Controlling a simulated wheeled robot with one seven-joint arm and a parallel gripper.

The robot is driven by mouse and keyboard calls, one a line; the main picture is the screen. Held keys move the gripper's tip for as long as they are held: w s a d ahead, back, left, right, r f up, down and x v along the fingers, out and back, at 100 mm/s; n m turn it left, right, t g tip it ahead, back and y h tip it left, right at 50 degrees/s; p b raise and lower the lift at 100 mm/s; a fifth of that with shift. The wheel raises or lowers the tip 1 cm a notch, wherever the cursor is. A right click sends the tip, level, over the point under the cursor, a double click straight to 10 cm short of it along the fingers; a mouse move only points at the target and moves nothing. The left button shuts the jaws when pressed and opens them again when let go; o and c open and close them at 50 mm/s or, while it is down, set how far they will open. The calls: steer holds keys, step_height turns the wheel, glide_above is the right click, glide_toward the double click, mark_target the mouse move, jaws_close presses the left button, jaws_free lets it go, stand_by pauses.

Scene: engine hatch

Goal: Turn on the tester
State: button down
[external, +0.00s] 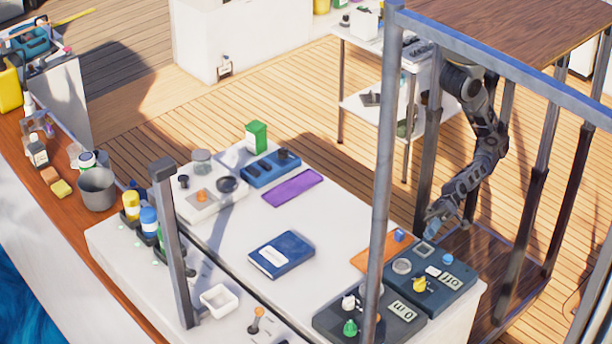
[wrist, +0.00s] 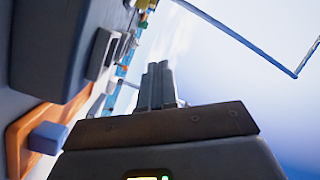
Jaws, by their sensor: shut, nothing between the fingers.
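Two dark boxes with knobs and white markings sit at the near right corner of the white table; I cannot tell for sure which is the tester. The blue-grey box (external: 455,268) has a yellow knob (external: 419,284) and a round grey dial (external: 402,266). The darker box (external: 385,336) beside it has a green knob (external: 350,327) and a white knob (external: 348,302). My gripper (external: 432,222) is just beyond the blue-grey box, apart from its knob. In the wrist view my gripper (wrist: 159,84) is shut and empty.
An orange board (external: 368,257) with a blue block (external: 398,236) lies beside the blue-grey box; the block also shows in the wrist view (wrist: 47,137). A blue book (external: 281,255) lies mid-table. A grey post (external: 380,190) stands near the boxes.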

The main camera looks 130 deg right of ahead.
steer(key=w+a+r+n+g+y+b, duration=0.2)
steer(key=w+a+r+n+g+y, duration=0.15)
steer(key=w+a+r+y, duration=0.5)
steer(key=a+r+n+g+y+b, duration=0.1)
steer(key=a+r+n+g+y, duration=0.25)
steer(key=a+n+g, duration=0.55)
steer(key=n+g+h+b, duration=0.5)
steer(key=n+h+b, duration=0.4)
steer(key=n+h, duration=0.55)
glide_above(437, 273)
steer(key=d, duration=0.3)
steer(key=m+h, duration=0.1)
steer(key=m, duration=0.1)
steer(key=shift+a+f+t, duration=0.1)
steer(key=shift+f+t, duration=0.15)
steer(key=shift+f, duration=0.05)
steer(key=f, duration=0.4)
steer(key=a+f+b, duration=0.1)
steer(key=f, duration=0.4)
steer(key=a+f+b, duration=0.1)
steer(key=f, duration=0.4)
steer(key=shift+a, duration=0.1)
